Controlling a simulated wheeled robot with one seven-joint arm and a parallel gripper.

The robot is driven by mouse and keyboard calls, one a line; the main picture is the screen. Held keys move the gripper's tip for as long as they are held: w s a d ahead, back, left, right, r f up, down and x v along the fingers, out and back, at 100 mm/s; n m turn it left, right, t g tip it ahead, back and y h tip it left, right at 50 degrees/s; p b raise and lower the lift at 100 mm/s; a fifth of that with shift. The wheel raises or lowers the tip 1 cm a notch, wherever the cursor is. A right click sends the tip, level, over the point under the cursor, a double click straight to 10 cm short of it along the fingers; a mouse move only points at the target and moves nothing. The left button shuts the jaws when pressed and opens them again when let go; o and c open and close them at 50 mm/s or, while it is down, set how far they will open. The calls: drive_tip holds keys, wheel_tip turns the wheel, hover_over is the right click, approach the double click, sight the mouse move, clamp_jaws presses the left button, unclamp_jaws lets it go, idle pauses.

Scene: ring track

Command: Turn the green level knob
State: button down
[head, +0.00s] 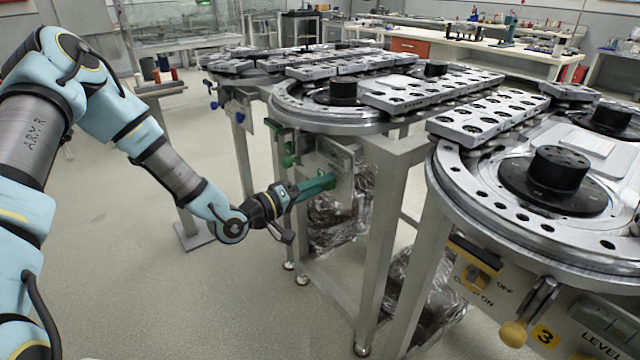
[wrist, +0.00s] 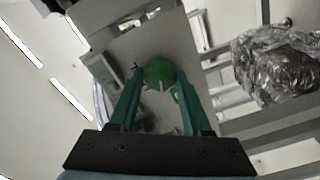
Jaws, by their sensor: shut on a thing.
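The green level knob (wrist: 158,71) is round and sits on a pale panel in the wrist view, between the tips of my teal fingers. My gripper (wrist: 160,78) is shut on it, with one finger on each side. In the head view my gripper (head: 326,182) reaches from the left to the front panel of the middle ring track (head: 330,125). There the fingers mostly hide the knob, and its turn angle cannot be read.
A metal table leg (head: 378,240) stands right of my gripper. Clear plastic wrapping (head: 335,222) lies below. A nearer track (head: 450,185) with yellow controls is at right. The left floor is open.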

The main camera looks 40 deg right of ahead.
drive_tip(key=shift+f+n, duration=0.1)
drive_tip(key=shift+n, duration=1.4)
drive_tip(key=shift+c, duration=1.7)
unclamp_jaws()
drive_tip(key=a+b, duration=0.1)
drive_tip(key=a, duration=1)
drive_tip(key=shift+w, duration=0.3)
